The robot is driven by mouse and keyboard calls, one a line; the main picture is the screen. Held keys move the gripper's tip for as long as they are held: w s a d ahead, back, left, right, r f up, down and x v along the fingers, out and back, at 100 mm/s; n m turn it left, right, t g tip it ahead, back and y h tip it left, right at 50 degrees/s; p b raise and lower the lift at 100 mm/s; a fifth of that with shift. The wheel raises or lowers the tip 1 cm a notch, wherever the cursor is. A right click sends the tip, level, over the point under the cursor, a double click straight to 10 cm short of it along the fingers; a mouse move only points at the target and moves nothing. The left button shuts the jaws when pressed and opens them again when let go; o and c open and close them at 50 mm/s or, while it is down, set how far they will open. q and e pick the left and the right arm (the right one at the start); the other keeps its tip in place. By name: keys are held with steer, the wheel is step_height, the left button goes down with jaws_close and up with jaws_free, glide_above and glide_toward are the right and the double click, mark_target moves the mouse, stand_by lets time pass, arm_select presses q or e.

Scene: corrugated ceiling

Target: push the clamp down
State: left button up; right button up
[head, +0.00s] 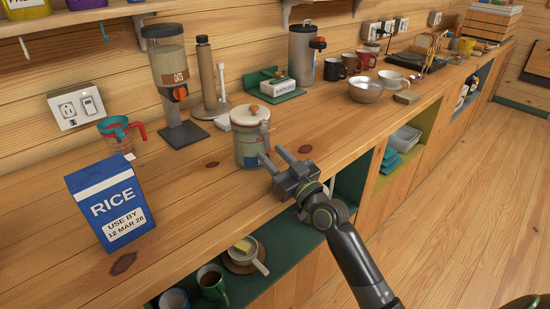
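A jar (248,145) with a cream lid and a wooden knob stands upright on the wooden counter, near its front edge. What looks like a thin clamp (266,131) sits at the right side of the jar's rim. It is too small to tell its exact position. My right gripper (272,157) comes in from the lower right, its fingers pointing at the jar's lower right side. The fingers are apart with nothing between them. I cannot tell whether a fingertip touches the jar. My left gripper is not in view.
A blue rice box (110,203) stands at the left of the counter (190,190). An oats dispenser (168,75), a paper-towel holder (210,85) and a napkin holder (277,87) stand behind the jar. A metal bowl (366,89) is farther right. Open shelves with cups lie below.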

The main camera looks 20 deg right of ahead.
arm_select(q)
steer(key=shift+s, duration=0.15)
arm_select(e)
steer(key=shift+s+d+f, duration=0.1)
steer(key=shift+s, duration=0.05)
arm_select(q)
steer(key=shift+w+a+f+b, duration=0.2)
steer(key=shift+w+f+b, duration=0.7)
steer(key=shift+b, duration=0.6)
arm_select(e)
steer(key=v, duration=1.7)
step_height(320, 180, up, 5)
steer(key=g+p, duration=0.3)
steer(key=p, duration=0.7)
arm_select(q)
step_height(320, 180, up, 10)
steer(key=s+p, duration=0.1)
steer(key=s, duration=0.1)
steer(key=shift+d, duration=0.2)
arm_select(e)
steer(key=shift+h, duration=0.3)
steer(key=x, duration=1.6)
steer(key=shift+d, duration=0.1)
steer(key=shift+c, duration=0.5)
